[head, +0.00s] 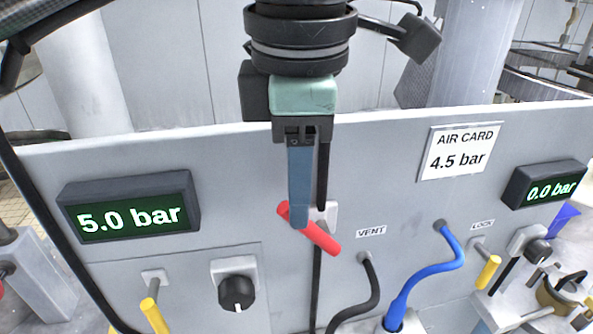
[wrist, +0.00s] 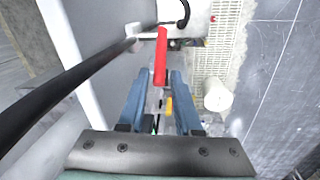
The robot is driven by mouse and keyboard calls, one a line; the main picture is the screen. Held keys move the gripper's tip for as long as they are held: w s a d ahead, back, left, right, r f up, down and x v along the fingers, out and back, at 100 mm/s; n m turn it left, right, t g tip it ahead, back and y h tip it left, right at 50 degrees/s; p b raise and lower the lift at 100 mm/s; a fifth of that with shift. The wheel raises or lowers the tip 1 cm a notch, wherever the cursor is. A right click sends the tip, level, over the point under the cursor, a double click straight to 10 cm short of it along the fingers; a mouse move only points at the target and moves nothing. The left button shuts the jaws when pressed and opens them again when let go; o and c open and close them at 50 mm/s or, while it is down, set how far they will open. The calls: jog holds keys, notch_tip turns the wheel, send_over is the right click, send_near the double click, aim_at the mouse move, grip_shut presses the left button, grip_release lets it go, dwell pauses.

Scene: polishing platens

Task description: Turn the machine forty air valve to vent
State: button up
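The red valve handle (head: 322,238) sits on a grey panel, left of a label reading VENT (head: 371,231). It slants from upper left down to lower right, and its lower end points below the label. My gripper (head: 301,222) hangs in front of the panel and one blue finger covers part of the handle. In the wrist view my gripper (wrist: 162,76) is open, with the red handle (wrist: 161,50) lying between and beyond the two fingertips. A gap shows beside the handle; I cannot tell whether either finger touches it.
The left display (head: 130,215) reads 5.0 bar; the right one (head: 548,187) reads 0.0 bar. A card (head: 459,150) reads AIR CARD 4.5 bar. A black knob (head: 236,291), yellow levers (head: 154,315) (head: 488,272), a black hose (head: 366,290) and a blue hose (head: 432,271) stick out nearby.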

aim_at(311, 230)
jog(key=f+b, duration=0.1)
jog(key=f, duration=0.1)
jog(key=f+b, duration=0.2)
jog(key=f, duration=0.1)
jog(key=w+f+b, duration=0.1)
jog(key=f, duration=0.1)
jog(key=shift+f+b, duration=0.15)
jog(key=shift+b, duration=0.25)
grip_shut()
dwell(0.9)
